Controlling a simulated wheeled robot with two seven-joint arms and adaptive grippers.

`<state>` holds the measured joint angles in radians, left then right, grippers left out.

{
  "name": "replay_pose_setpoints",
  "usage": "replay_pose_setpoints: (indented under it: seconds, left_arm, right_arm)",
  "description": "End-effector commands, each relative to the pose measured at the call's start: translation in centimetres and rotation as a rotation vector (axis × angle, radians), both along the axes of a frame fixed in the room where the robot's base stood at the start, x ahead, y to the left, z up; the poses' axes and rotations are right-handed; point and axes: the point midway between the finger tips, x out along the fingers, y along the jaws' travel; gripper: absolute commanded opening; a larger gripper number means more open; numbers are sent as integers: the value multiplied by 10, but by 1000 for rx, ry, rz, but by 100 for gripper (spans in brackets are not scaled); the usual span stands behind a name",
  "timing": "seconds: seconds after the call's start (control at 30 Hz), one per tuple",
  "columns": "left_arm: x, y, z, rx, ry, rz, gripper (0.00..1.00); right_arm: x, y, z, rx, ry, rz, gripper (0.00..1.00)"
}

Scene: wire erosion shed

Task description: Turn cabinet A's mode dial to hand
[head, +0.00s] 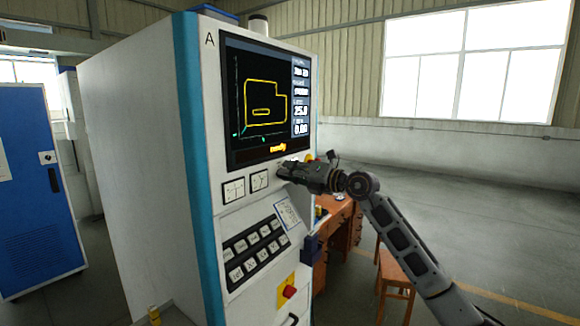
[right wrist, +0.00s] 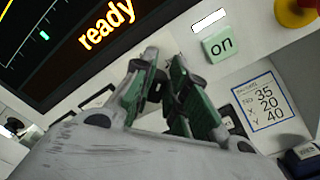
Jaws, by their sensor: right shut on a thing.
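Cabinet A (head: 130,130) is a tall pale cabinet with a teal corner and a letter A at its top. Its front has a dark screen (head: 265,100) that reads "ready". My right gripper (head: 286,170) is at the panel just under the screen's lower right part. In the right wrist view its green-padded fingers (right wrist: 163,88) are close together with their tips at the panel. It is shut on what I take to be the mode dial; the fingers hide the dial, so its pointer and labels cannot be read. My left gripper is not in view.
Beside my right gripper are a green "on" button (right wrist: 221,44) and a red-and-yellow stop button (right wrist: 298,10). Two gauges (head: 233,190), a button panel (head: 255,252) and a red knob (head: 289,291) lie lower. A desk (head: 340,225) and stool (head: 396,270) stand right.

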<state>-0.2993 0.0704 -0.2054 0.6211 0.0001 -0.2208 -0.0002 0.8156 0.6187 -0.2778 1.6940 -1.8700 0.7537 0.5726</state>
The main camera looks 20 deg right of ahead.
Motion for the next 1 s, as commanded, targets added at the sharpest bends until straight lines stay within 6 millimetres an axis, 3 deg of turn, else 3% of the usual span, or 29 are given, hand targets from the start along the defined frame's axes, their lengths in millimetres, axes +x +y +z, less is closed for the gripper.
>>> replay_pose_setpoints:
  seconds: [0.2, 0.5, 1.0]
  left_arm:
    - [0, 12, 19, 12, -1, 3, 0]
    - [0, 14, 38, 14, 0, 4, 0]
    - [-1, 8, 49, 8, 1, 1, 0]
  right_arm:
    - [1, -1, 0, 98, 81, 0, 0]
    - [1, -2, -2, 216, 172, -1, 0]
    - [2, -2, -4, 295, 230, 0, 0]
